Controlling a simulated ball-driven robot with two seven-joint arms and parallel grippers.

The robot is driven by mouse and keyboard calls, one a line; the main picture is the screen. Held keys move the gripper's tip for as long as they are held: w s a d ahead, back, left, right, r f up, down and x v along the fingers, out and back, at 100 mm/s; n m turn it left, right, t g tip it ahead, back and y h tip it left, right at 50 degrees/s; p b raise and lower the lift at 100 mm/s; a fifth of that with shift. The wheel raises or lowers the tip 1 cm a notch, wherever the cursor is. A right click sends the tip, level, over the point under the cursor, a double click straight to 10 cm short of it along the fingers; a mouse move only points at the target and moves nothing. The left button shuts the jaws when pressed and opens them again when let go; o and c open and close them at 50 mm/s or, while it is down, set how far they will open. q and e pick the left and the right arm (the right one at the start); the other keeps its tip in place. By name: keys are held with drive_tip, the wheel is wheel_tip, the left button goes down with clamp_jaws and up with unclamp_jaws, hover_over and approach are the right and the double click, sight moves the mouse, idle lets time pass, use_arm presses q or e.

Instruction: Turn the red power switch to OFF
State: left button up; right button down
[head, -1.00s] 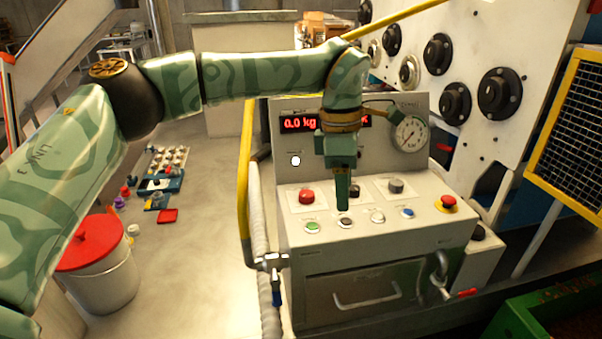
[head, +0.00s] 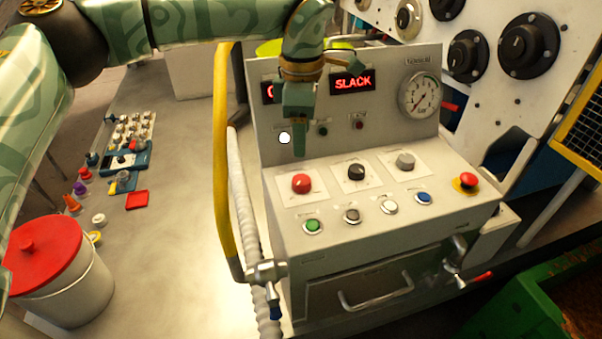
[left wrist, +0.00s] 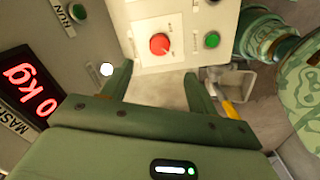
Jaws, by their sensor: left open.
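The red power switch (head: 301,183) is a round knob on a white plate at the left of the control panel's sloped top. It also shows in the left wrist view (left wrist: 160,44), above and between my fingers. My left gripper (head: 299,153) hangs just above and behind the switch in the head view, apart from it. In the left wrist view my left gripper (left wrist: 158,80) has its two fingers spread with nothing between them. The switch's labels are too small to read. My right gripper is not in view.
Black (head: 356,173) and grey (head: 405,162) knobs sit right of the switch. A green button (head: 313,226) and other buttons line the front. A red emergency stop (head: 467,181) is at the right. A yellow rail (head: 221,150) stands left of the panel.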

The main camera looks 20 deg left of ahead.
sight(301, 179)
use_arm(q)
wheel_tip(301, 179, down, 11)
drive_tip(key=shift+r+b, duration=0.1)
drive_tip(key=shift+b, duration=0.55)
drive_tip(key=c, duration=1)
